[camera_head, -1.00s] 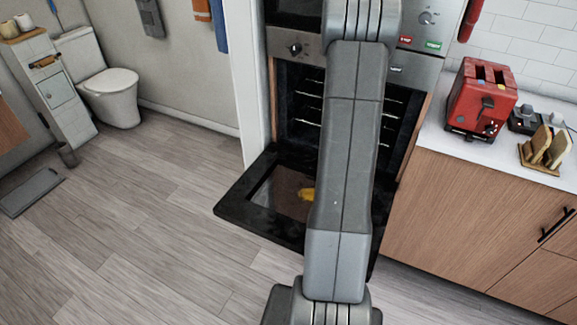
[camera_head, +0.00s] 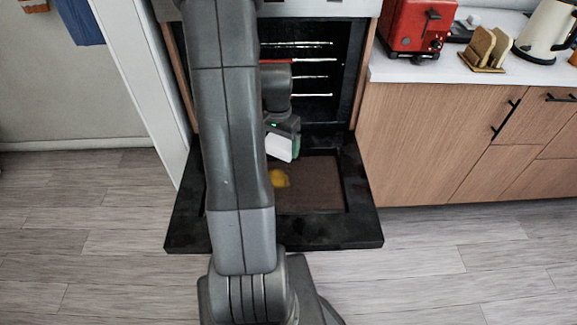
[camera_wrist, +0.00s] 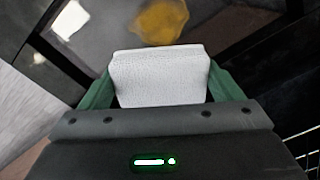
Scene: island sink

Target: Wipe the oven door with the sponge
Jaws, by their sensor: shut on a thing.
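The oven door (camera_head: 315,230) is folded down open, with a dark frame around a brownish glass pane. A yellow stain (camera_head: 279,178) lies on the pane; it also shows at the top of the wrist view (camera_wrist: 161,20). My gripper (camera_head: 284,140) is over the inner part of the door, beyond the stain in the head view. In the wrist view its green fingers are shut on a white sponge (camera_wrist: 160,78). The sponge is just short of the stain in that view; I cannot tell whether it touches the glass. My arm hides the door's left part in the head view.
The oven cavity (camera_head: 320,75) with wire racks stands open behind the door. A wooden cabinet (camera_head: 440,140) is to the right, its counter bearing a red toaster (camera_head: 416,28), a toast rack (camera_head: 487,48) and a kettle (camera_head: 545,30). The floor in front is clear.

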